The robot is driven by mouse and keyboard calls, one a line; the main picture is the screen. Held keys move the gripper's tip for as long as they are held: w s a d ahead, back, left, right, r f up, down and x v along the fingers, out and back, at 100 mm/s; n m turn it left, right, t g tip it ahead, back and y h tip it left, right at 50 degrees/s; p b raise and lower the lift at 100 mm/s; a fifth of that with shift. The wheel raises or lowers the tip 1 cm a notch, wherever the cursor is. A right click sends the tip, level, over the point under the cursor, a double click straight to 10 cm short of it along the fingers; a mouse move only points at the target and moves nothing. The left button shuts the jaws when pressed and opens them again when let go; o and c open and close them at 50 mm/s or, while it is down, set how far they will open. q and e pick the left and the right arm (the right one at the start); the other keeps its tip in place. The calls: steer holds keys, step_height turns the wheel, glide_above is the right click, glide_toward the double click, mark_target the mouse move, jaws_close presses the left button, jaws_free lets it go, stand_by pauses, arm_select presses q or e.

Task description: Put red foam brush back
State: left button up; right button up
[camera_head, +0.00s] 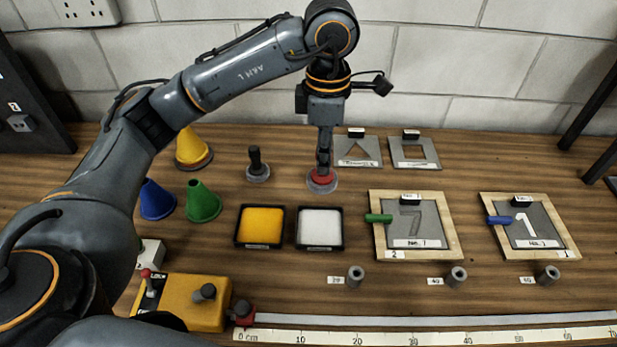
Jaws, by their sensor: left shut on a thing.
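The red foam brush (321,178) shows as a red disc at a pale round holder on the table, behind the white pad. My left gripper (324,163) points straight down and is shut on the red brush's top. The fingers hide its handle, and I cannot tell whether the brush is fully seated or slightly above the holder. A black-handled piece (256,162) stands upright on a similar round base to the left. My right gripper is not in view.
Yellow (260,225) and white (320,227) pads lie in front. Framed stencils with green (378,218) and blue (499,220) handles lie right. Blue (157,200), green (202,202) and yellow (190,148) cones stand left. A ruler (430,335) runs along the front.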

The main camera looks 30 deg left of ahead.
arm_select(q)
steer(key=shift+w+a, duration=0.1)
steer(key=shift+w, duration=0.1)
steer(key=shift+n, duration=0.3)
steer(key=w+a+f+p, duration=0.2)
steer(key=w+a+f, duration=0.1)
steer(key=f, duration=0.1)
steer(key=w+a+f+p, duration=0.1)
steer(key=w+a+f, duration=0.1)
steer(key=w+f, duration=0.2)
steer(key=w+a+f+p, duration=0.2)
steer(key=w+a+f, duration=0.1)
steer(key=f, duration=0.1)
steer(key=shift+w+a+f+p, duration=0.3)
steer(key=shift+f, duration=0.1)
steer(key=shift+f, duration=0.1)
steer(key=shift+f+b, duration=0.15)
steer(key=shift+b, duration=0.2)
steer(key=o, duration=1)
